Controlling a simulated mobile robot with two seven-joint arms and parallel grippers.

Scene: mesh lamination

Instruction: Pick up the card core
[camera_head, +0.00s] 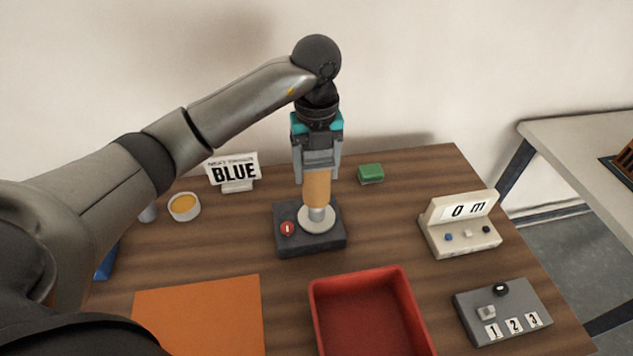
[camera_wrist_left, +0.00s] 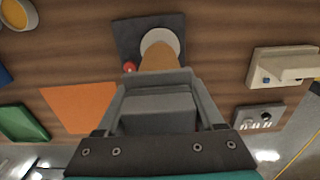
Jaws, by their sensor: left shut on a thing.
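The card core (camera_head: 317,188) is a tan tube, upright above the round grey plate of a dark box (camera_head: 324,245) with a red button. A short metal post shows between the tube's lower end and the plate; I cannot tell how far the post reaches into the tube. My left gripper (camera_head: 317,172) points down and is shut on the upper part of the core. In the left wrist view the core (camera_wrist_left: 159,58) sticks out past the fingers, over the pale plate. The top of the core is hidden by the fingers. My right gripper is not in view.
A red tray (camera_head: 318,318) and an orange sheet (camera_head: 200,315) lie in front. A BLUE sign (camera_head: 234,172), a green block (camera_head: 370,173) and an orange-filled cup (camera_head: 184,207) stand behind. A counter showing "0 m" (camera_head: 460,226) and a numbered switch box (camera_head: 503,312) are at the right.

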